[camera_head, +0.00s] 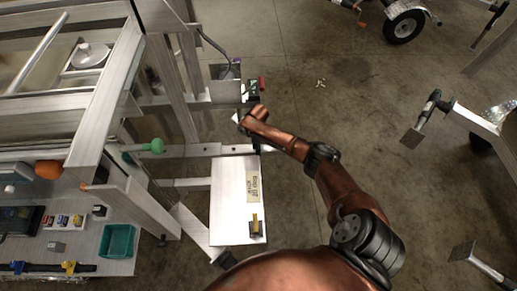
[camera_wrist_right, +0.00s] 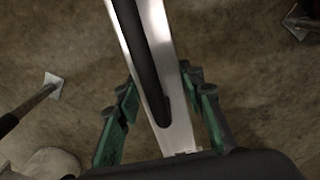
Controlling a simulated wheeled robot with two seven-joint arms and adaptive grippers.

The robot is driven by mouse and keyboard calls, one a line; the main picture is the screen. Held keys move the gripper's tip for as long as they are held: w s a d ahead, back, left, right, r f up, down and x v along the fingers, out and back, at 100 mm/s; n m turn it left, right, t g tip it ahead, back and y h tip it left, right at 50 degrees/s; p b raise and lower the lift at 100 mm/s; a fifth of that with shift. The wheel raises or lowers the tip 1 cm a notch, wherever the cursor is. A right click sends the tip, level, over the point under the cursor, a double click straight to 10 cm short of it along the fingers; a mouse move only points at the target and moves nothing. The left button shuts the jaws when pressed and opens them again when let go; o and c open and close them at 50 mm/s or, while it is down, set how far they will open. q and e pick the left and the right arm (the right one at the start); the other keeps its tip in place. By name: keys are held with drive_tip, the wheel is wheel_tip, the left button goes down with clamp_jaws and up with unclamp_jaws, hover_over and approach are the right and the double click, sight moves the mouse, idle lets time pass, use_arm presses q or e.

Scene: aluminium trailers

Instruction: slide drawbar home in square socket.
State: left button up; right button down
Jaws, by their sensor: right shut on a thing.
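In the right wrist view, a silver bar with a dark groove, which appears to be the drawbar (camera_wrist_right: 180,115), runs up between the green fingers of my right gripper (camera_wrist_right: 163,105). The gripper is shut on it. In the head view, my copper right arm reaches in from the bottom, and its wrist hides the fingertips and the held part. A pale bar (camera_head: 205,150) runs across from the trailer frame (camera_head: 105,105) to beneath that wrist. I cannot tell the square socket apart or see how far the drawbar sits in it. My left gripper is not in view.
A pale plate (camera_head: 233,205) with a label and a yellow-marked block lies just below the wrist. A green knob (camera_head: 155,146) sticks out nearby. Concrete floor (camera_head: 330,75) is open at upper right; other trailer parts (camera_head: 480,120) stand at right.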

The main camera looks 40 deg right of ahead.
sight(230, 149)
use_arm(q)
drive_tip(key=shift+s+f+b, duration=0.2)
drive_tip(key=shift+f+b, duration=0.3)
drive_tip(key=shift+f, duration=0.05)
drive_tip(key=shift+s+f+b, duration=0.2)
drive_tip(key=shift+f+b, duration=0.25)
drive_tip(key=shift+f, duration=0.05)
use_arm(e)
drive_tip(key=shift+w+a+r, duration=0.1)
drive_tip(key=shift+w+a, duration=1.15)
drive_tip(key=shift+a, duration=0.15)
drive_tip(key=shift+w+a+r, duration=0.1)
drive_tip(key=shift+w+a, duration=1.15)
drive_tip(key=shift+a, duration=0.15)
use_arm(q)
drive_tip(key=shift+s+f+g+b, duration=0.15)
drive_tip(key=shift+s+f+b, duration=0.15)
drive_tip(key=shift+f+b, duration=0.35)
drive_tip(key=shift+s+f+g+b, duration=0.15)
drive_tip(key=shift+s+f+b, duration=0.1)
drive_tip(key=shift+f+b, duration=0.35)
use_arm(e)
drive_tip(key=shift+w+a, duration=1.05)
drive_tip(key=shift+a, duration=0.2)
drive_tip(key=shift+w+a, duration=1.05)
drive_tip(key=shift+a, duration=0.2)
